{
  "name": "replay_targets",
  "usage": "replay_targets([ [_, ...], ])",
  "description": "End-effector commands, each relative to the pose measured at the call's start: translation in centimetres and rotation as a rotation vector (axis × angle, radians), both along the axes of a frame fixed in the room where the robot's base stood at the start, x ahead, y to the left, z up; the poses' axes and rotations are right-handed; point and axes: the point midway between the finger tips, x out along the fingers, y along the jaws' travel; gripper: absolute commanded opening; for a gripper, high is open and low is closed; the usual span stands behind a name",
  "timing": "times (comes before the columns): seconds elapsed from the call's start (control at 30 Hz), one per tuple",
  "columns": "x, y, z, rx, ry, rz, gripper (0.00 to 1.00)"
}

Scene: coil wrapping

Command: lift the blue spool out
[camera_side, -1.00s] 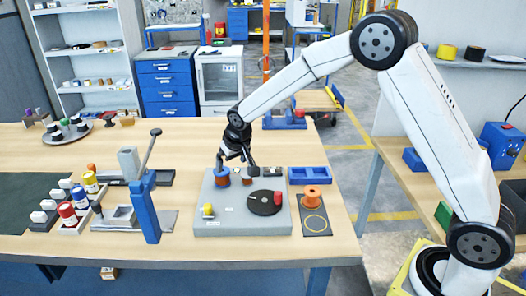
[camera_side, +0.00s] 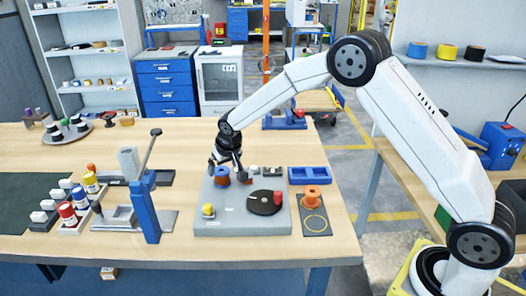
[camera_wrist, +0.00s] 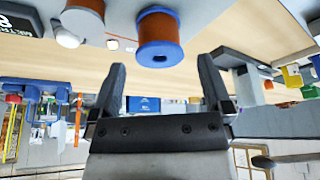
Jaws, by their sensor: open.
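The blue spool (camera_side: 222,174) stands on the grey base plate (camera_side: 230,222), near its back left corner. In the wrist view the blue spool (camera_wrist: 160,38) has blue flanges and a copper-coloured winding, with a dark hole in the flange facing me. My gripper (camera_side: 227,168) is open and tilted, close to the spool in the side view. In the wrist view my gripper (camera_wrist: 162,62) shows two separated fingers, with the spool just beyond their tips and nothing held. Whether a finger touches the spool cannot be told.
A second copper-coloured winding (camera_wrist: 83,18) is close beside the spool. The base plate also carries a black disc (camera_side: 263,203), a red cylinder (camera_side: 278,198) and a yellow knob (camera_side: 208,210). An orange spool (camera_side: 312,193) and blue tray (camera_side: 308,175) are right; a blue lever press (camera_side: 147,207) is left.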

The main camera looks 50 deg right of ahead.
Motion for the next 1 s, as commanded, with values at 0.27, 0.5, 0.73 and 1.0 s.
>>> replay_targets([
  [0.27, 0.3, -0.1, -0.8, -0.001, 0.002, 0.000, 1.00],
  [0.5, 1.2, -0.4, -3.0, 0.000, 0.001, 0.000, 1.00],
  [0.73, 1.9, -0.5, -4.6, 0.000, 0.001, 0.000, 1.00],
  [1.0, 2.0, -0.5, -4.8, 0.000, 0.000, 0.000, 1.00],
])
